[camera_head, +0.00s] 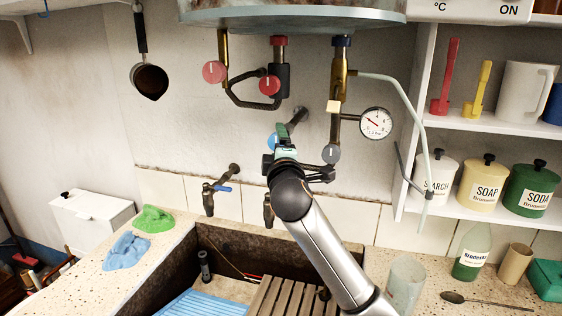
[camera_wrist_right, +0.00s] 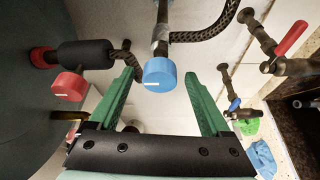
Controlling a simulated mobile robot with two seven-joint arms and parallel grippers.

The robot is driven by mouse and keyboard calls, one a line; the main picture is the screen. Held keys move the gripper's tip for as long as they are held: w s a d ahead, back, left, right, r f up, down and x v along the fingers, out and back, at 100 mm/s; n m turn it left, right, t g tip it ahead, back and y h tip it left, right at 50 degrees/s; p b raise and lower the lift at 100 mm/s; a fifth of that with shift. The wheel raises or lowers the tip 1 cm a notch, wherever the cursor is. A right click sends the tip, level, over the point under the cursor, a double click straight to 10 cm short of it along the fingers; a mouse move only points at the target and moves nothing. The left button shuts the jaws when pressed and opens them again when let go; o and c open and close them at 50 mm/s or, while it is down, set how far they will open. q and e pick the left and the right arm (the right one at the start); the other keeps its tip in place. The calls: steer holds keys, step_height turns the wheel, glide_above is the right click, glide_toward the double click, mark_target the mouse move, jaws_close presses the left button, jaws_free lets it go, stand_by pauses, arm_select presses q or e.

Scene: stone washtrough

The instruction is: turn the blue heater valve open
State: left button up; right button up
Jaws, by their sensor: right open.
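The blue heater valve is a round blue knob (camera_wrist_right: 159,75) with a white mark, on a metal pipe in the right wrist view. In the head view only a bit of blue knob (camera_head: 271,142) shows beside my right gripper, which hides the rest. My right gripper (camera_head: 281,137) is open, in front of the wall below the heater. In the wrist view its two green fingers (camera_wrist_right: 162,90) are spread to either side of the knob, with clear gaps. Whether the fingertips reach as far as the knob, I cannot tell. My left gripper is not in view.
Red knobs (camera_head: 214,72) hang at left under the heater (camera_head: 290,14). A blue-lever tap (camera_head: 210,190) sits lower left, above the stone trough (camera_head: 150,282). Shelves (camera_head: 478,122) stand at right.

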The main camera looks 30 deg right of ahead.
steer(key=v, duration=0.7)
steer(key=shift+b, duration=0.45)
